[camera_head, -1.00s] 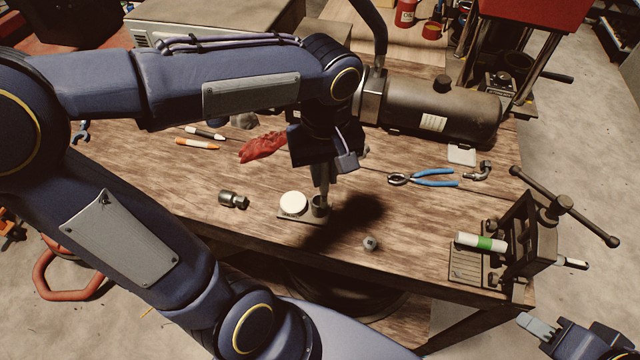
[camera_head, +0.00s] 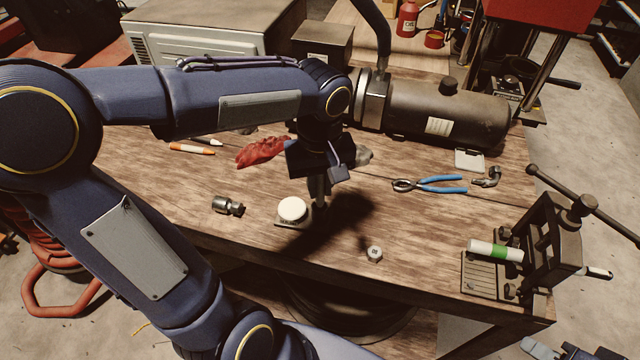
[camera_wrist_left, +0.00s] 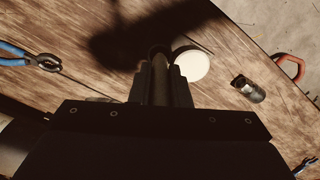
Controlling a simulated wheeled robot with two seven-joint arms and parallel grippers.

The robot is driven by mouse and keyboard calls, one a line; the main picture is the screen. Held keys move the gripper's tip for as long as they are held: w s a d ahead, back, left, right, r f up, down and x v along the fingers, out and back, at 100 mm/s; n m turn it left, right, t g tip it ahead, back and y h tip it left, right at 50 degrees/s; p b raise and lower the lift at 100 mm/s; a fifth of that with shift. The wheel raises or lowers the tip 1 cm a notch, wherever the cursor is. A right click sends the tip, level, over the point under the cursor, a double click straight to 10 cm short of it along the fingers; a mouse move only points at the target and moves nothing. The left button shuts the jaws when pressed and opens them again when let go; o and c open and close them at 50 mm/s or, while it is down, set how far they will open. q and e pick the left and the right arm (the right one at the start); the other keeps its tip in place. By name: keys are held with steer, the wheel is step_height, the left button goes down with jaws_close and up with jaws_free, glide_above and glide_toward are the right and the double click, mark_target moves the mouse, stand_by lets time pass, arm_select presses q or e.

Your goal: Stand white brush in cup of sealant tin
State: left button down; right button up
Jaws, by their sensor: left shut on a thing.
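The sealant tin (camera_head: 292,209) with its round white lid stands near the bench's front edge, and the lid also shows in the left wrist view (camera_wrist_left: 192,65). Its small dark cup (camera_head: 319,211) is beside the lid, mostly hidden by my left gripper (camera_head: 318,190). My left gripper points down right over the cup. In the left wrist view its fingers (camera_wrist_left: 160,82) are shut on a slim greyish rod, the brush (camera_wrist_left: 160,80), whose lower end meets the cup's dark rim. I cannot tell how deep it sits. My right gripper (camera_head: 543,349) is at the bottom right edge, partly cut off.
A red rag (camera_head: 262,152) and an orange marker (camera_head: 192,149) lie behind left. A dark fitting (camera_head: 228,205), a hex nut (camera_head: 374,254) and blue pliers (camera_head: 430,185) surround the tin. A crimper (camera_head: 550,240) holding a white-green tube (camera_head: 495,250) stands right.

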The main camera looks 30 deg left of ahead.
arm_select(q)
steer(key=shift+f, duration=0.25)
steer(key=c, duration=1.4)
jaws_free()
steer(key=shift+o, duration=0.2)
steer(key=shift+r, duration=0.15)
